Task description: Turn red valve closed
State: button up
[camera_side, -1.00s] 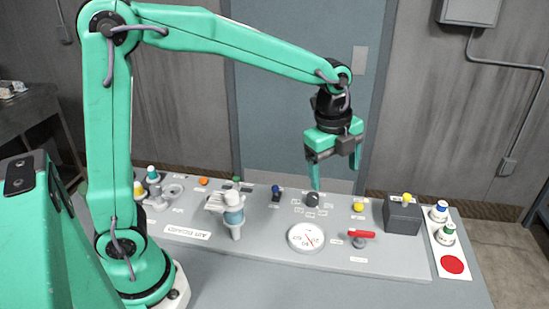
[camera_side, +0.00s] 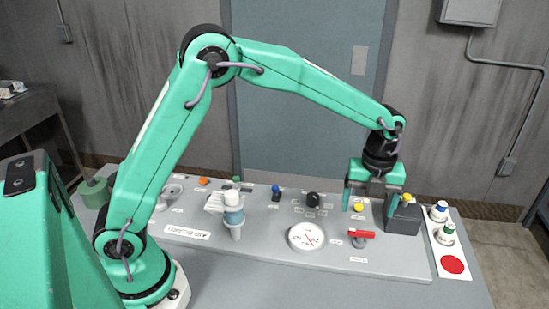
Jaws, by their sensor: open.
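The red valve (camera_side: 361,234) has a red lever handle on a grey stem, near the front right of the grey panel (camera_side: 300,262). The handle lies roughly left to right in the picture. My gripper (camera_side: 369,209) points down above the panel, behind and above the valve. Its green fingers are open, one on each side of the yellow button (camera_side: 358,207) or near it; the exact depth is hard to tell. Nothing is between the fingers that I can see held, and the gripper does not appear to touch the valve.
A round white gauge (camera_side: 306,237) sits left of the valve. A dark grey box (camera_side: 403,218) with a yellow button stands close to the right finger. White-bodied bottles with blue (camera_side: 439,211) and green (camera_side: 445,234) caps stand at the far right. Free panel lies in front of the valve.

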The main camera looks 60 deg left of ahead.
aim_at(362, 231)
jog(key=shift+f, duration=3.7)
jog(key=shift+c, duration=0.2)
jog(key=c, duration=0.9)
